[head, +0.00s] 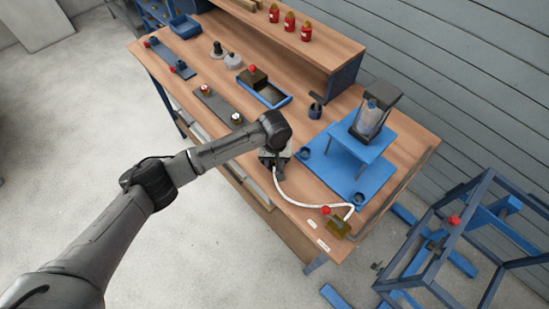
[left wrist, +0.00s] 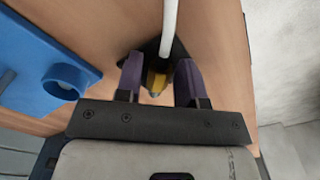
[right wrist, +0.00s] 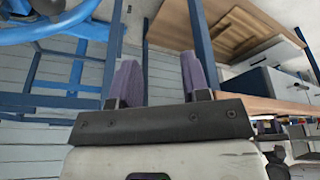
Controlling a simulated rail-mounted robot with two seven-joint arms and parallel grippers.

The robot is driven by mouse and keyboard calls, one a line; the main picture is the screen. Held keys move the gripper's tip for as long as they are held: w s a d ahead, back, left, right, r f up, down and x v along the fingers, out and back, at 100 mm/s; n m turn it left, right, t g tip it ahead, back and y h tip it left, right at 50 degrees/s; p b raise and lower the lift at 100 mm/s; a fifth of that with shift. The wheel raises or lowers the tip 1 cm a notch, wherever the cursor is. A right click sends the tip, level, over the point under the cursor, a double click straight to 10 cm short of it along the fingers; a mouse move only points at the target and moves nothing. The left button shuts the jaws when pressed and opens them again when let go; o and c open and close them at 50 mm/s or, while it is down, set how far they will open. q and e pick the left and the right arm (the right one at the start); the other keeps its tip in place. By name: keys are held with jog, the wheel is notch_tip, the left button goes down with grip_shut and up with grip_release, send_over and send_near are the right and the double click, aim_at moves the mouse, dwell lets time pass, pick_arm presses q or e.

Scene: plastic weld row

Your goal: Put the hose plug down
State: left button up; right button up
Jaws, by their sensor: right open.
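The hose plug (left wrist: 157,80) shows in the left wrist view as a small yellow, brass-like piece at the end of a white hose (head: 310,204). It lies between the two purple fingers of my left gripper (left wrist: 159,82), over a dark patch close to the wooden tabletop. I cannot tell whether the fingers press on it or stand a little clear. In the head view my left wrist hides the plug near the front edge of the bench (head: 203,68). My right gripper (right wrist: 155,78) is open and empty, with no task object between its fingers.
A blue base plate (head: 333,178) with a raised stand (head: 362,138) and small cups is right of my left gripper. The hose runs to a brass block (head: 338,229) with a red knob. Grey strips (head: 217,105) lie to the left. A blue frame (head: 440,250) stands right.

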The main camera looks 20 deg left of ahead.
pick_arm(q)
jog(key=shift+o, duration=0.9)
jog(key=shift+r, duration=0.15)
notch_tip(320, 180, up, 12)
jog(key=p, duration=0.3)
